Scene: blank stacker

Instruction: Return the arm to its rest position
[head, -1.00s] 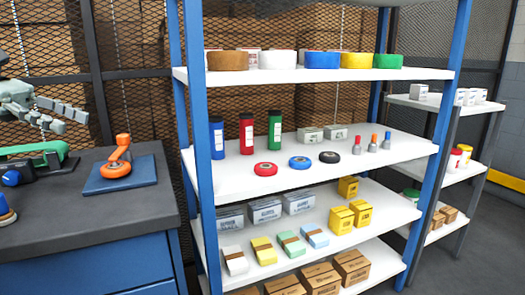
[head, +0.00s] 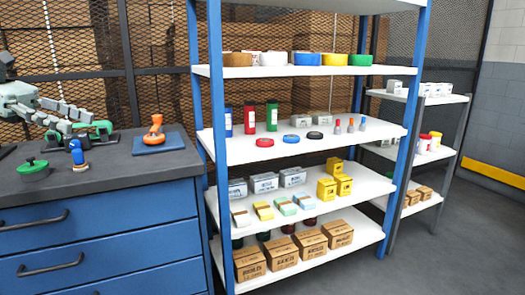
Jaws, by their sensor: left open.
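My left gripper (head: 78,118) comes in from the left edge in the head view. Its two grey fingers are spread apart with nothing between them. It hangs above the dark workbench top, close over the green and blue items there. I cannot tell from this view whether it touches any of them. My right gripper is not in view.
The dark workbench (head: 110,178) with blue drawers stands at left, bearing an orange tool on a blue pad (head: 170,142), a green-based item (head: 33,167) and a blue stamp-like item (head: 78,157). A stocked shelf rack (head: 300,150) stands beside it. Floor at right is clear.

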